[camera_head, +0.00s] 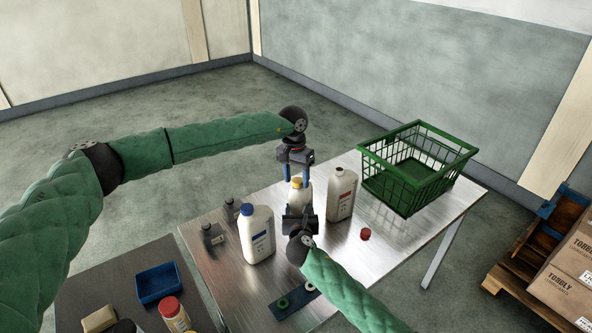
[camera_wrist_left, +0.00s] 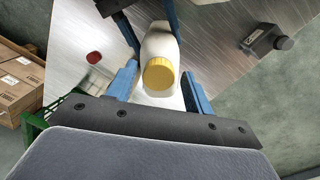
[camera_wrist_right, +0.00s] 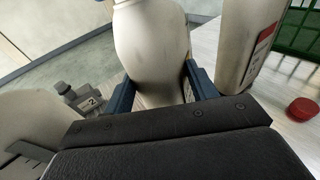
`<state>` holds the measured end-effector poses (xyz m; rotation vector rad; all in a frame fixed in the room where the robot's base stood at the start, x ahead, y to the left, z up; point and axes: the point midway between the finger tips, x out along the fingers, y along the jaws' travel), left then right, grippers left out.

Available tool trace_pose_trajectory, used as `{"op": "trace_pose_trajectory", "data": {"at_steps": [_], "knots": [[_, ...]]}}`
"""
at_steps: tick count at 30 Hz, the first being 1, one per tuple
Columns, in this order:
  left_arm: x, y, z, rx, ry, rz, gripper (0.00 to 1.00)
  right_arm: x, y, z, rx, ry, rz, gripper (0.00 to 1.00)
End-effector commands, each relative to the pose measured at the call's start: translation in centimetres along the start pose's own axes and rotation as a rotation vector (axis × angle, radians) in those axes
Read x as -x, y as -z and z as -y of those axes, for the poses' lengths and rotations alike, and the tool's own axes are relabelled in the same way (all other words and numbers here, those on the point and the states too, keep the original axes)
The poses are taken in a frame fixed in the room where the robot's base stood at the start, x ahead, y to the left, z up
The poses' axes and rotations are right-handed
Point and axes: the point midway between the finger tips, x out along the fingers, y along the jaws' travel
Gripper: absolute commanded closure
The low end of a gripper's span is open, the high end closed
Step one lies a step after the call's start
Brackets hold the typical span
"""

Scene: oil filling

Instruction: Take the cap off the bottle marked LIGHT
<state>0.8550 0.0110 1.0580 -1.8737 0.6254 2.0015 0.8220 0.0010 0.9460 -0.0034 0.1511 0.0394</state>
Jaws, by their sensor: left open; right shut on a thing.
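A white bottle with a yellow cap (camera_head: 297,182) stands on the metal table between my two grippers; no LIGHT marking is readable. My right gripper (camera_head: 300,211) is shut on the body of this bottle (camera_wrist_right: 155,55), which fills the space between its fingers in the right wrist view. My left gripper (camera_head: 296,175) is open above the bottle, fingers pointing down. In the left wrist view the yellow cap (camera_wrist_left: 158,76) lies between the spread blue fingers, with gaps at both sides. The cap is on the bottle. The bottle's label is hidden.
A blue-capped bottle (camera_head: 257,236) stands left, an uncapped red-labelled bottle (camera_head: 341,196) right. A loose red cap (camera_head: 365,234) lies on the table. A green basket (camera_head: 414,167) is at back right. A blue tray (camera_head: 158,282) is on the dark table.

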Motion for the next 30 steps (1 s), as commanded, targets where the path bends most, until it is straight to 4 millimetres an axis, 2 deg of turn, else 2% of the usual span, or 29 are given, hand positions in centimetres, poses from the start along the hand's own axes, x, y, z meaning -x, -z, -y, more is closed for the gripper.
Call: {"op": "trace_pose_trajectory", "data": {"at_steps": [7,14,23,30], "knots": [[-0.09,0.00,0.00,0.000,0.000,0.000,0.48,0.00,0.02,-0.01,0.000,0.000,0.000,1.00],[-0.08,-0.01,0.03,0.001,0.000,0.000,0.94,0.00,0.02,0.01,0.000,0.000,0.000,1.00],[-0.07,-0.02,0.07,0.041,0.001,-0.001,0.95,0.00,0.03,0.03,0.000,0.001,0.000,1.00],[-0.08,-0.05,-0.02,0.337,0.004,-0.005,0.96,0.00,0.04,0.06,0.000,0.001,-0.001,1.00]]}}
